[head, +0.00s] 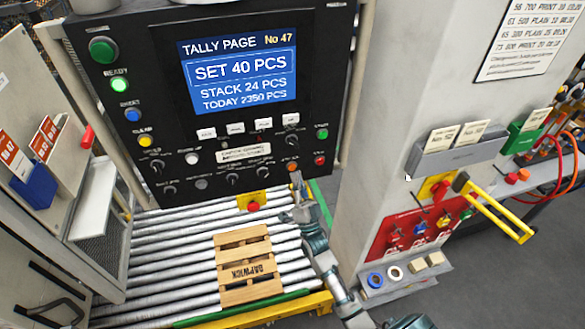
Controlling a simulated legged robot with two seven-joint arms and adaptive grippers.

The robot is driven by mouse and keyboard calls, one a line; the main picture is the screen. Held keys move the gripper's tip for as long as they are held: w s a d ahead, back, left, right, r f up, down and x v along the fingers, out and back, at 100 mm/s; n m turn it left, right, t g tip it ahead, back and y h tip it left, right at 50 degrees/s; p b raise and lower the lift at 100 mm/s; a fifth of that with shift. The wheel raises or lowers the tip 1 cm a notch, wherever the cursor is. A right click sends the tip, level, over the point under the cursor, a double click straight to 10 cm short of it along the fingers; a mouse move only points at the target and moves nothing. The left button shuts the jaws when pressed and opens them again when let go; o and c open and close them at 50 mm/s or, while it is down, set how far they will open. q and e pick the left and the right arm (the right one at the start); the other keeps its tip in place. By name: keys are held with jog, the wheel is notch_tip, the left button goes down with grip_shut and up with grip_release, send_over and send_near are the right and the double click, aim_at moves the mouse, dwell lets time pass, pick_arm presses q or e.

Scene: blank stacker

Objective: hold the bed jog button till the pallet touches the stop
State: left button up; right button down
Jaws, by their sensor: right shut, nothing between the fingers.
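The pallet (234,270), a small wooden one stamped with dark letters, lies on the grey roller bed (165,262). Clear rollers show between its far edge and the control panel (215,140). My right arm comes in from the lower right. Its right gripper (297,182) is shut and empty, tips just below an orange button (291,167) at the panel's lower right. I cannot tell whether the tips touch or press it. Button labels are too small to read, so I cannot confirm which is the bed jog. I cannot clearly pick out the stop. My left gripper is not in view.
A red mushroom button on a yellow plate (252,202) sits below the panel, over the far rollers. A screen (238,72) reads "SET 40 PCS". A grey cabinet with a yellow handle (500,215) stands right. A shelf of cards (40,140) is at left.

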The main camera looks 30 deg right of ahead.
jog(key=shift+s+a+p, duration=0.2)
jog(key=shift+s+p, duration=0.1)
jog(key=shift+s, duration=0.5)
jog(key=shift+s+a+p, duration=0.2)
jog(key=shift+s+p, duration=0.05)
jog(key=shift+s, duration=0.55)
jog(key=shift+s+a+p, duration=0.2)
jog(key=shift+s+p, duration=0.1)
jog(key=shift+s, duration=0.5)
